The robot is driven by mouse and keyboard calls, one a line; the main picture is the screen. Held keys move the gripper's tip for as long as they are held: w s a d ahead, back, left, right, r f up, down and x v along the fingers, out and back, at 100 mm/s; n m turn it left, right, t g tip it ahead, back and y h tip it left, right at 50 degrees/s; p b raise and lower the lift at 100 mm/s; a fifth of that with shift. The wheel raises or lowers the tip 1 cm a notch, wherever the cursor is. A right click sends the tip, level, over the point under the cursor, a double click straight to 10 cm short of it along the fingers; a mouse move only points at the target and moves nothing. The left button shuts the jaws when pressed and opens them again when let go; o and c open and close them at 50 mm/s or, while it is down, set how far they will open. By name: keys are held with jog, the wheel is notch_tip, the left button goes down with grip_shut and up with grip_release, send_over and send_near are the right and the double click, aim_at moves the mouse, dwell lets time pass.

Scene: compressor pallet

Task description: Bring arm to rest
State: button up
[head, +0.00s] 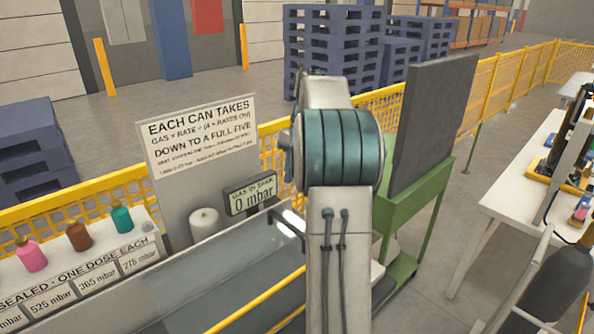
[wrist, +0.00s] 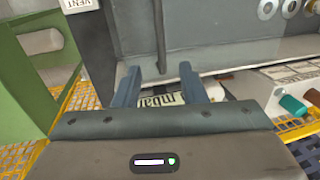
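My gripper (wrist: 157,82) shows in the wrist view with its two blue-grey fingers apart and nothing between them. Part of a label reading "mbar" shows beyond the gap. In the head view my raised arm fills the middle and my gripper is hidden behind it. A grey panel (wrist: 215,40) with a VENT label (wrist: 80,4) and round knobs lies ahead of the fingers in the wrist view. A small gauge display (head: 251,197) reads 0 mbar in the head view.
Pink (head: 32,255), brown (head: 79,236) and teal (head: 122,219) cans stand on a labelled ledge at left. A green stand (head: 425,215) with a dark board (head: 432,120) is right of my arm. A white table (head: 510,190) and yellow fence (head: 490,90) lie further right.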

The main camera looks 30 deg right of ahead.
dwell(0.3)
jog(key=s+a+t+h, duration=0.1)
jog(key=s+a, duration=0.4)
jog(key=a, duration=0.3)
jog(key=s+a+t+h, duration=0.1)
jog(key=s+a, duration=0.3)
jog(key=a, duration=0.5)
jog(key=s+a+f, duration=0.3)
jog(key=s+a, duration=0.1)
jog(key=s, duration=0.2)
jog(key=s+a+f+m+t, duration=0.1)
jog(key=s+a+f, duration=0.2)
jog(key=s, duration=0.4)
jog(key=shift+a+t, duration=0.3)
jog(key=shift+a, duration=0.35)
